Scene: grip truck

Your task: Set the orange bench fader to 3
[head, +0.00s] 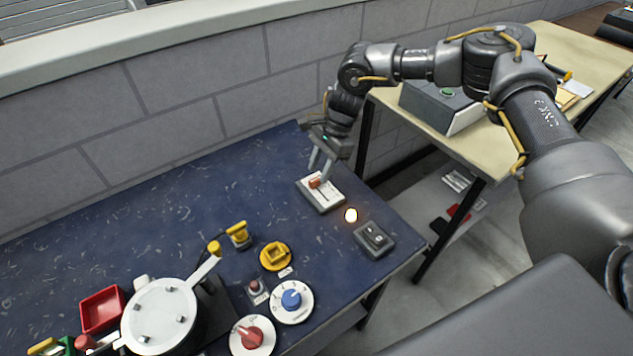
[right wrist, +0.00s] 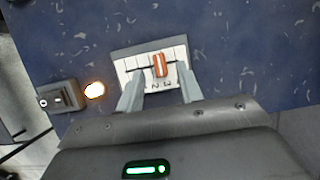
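The orange bench fader is a white plate (head: 328,197) with an orange knob (head: 314,183) on the blue bench. In the right wrist view the knob (right wrist: 160,65) stands in the slot of the scale plate (right wrist: 123,67), above the printed 2 and 3, seen upside down. The knob looks to be about between these marks; its exact setting is unclear. My right gripper (head: 319,174) is at the fader, pointing down. Its two fingers (right wrist: 160,78) are open, one on each side of the knob, with a gap on both sides. My left gripper is not in view.
A glowing round lamp (head: 351,215) and a dark switch box (head: 374,239) lie close to the fader. Blue (head: 291,300) and red (head: 253,335) dials, a yellow knob (head: 276,256) and a red tray (head: 102,310) stand farther left. The blue bench (head: 180,215) is clear toward the wall.

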